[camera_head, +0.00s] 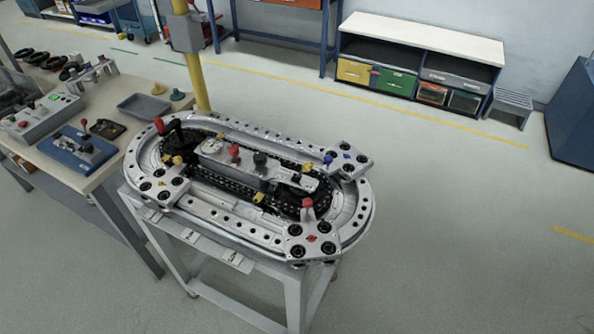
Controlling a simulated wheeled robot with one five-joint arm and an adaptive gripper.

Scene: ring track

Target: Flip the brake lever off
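An oval metal ring track (212,208) sits on a grey frame stand in the middle of the view. A lever with a red knob (160,124) stands at its far left end. Another red-tipped lever (307,203) stands upright at the near right, by a plate with black rollers (312,246). A central housing carries a red knob (234,150) and a black knob (259,159). None is readably labelled, so I cannot tell which is the brake lever or its setting. My gripper is not in view.
A workbench (95,184) adjoins the track's left side, with a grey control box (38,118), a blue device (75,147) and a grey tray (143,106). A yellow post (196,80) rises behind the track. A low shelf (422,38) stands at the back wall. Floor at right is clear.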

